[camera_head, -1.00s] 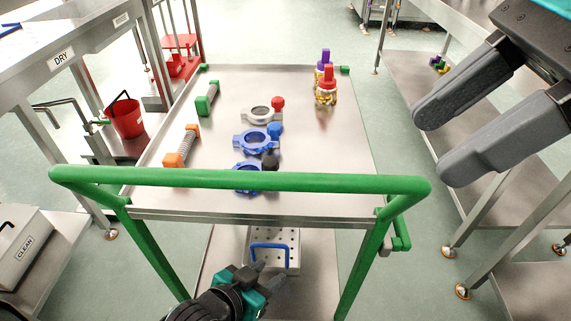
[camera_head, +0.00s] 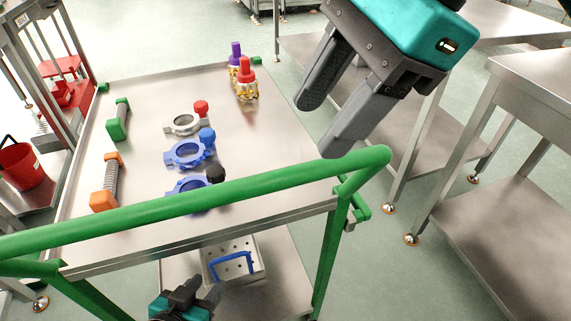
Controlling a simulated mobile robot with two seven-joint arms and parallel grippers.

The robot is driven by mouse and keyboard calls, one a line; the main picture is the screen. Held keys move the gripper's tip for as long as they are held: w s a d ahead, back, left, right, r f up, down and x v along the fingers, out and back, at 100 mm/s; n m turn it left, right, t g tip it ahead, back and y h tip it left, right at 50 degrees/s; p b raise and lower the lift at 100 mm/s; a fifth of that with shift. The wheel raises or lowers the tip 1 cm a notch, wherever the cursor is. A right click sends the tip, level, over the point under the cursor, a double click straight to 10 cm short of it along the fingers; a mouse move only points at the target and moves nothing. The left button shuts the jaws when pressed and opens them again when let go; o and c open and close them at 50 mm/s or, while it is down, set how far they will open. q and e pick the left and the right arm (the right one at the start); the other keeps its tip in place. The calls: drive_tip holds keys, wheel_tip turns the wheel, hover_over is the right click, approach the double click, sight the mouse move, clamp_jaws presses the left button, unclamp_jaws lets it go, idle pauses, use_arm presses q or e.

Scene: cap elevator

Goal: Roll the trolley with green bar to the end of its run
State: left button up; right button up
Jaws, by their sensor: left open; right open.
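The trolley (camera_head: 112,255) stands in front of me, its steel top tilted in the picture. Its green bar (camera_head: 215,198) crosses the near side, with green legs going down at both ends. My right gripper (camera_head: 312,128) is open and empty. In the picture it is above and to the right of the bar, near the trolley's right edge, apart from the bar. My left gripper (camera_head: 202,291) is low at the bottom of the picture, below the bar and in front of the lower shelf. It is open and holds nothing that I can see.
On the trolley top lie a green-ended bolt (camera_head: 118,119), an orange-ended bolt (camera_head: 106,182), clamp rings (camera_head: 185,153) and capped jars (camera_head: 246,82). A perforated tray (camera_head: 233,262) sits on the lower shelf. Steel tables (camera_head: 520,85) stand at right; a red bucket (camera_head: 21,166) is at left.

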sight(283, 173)
drive_tip(key=b+x, duration=0.1)
drive_tip(key=x, duration=0.7)
drive_tip(key=shift+a+f, duration=0.1)
drive_tip(key=shift+f, duration=0.05)
clamp_jaws()
idle(0.4)
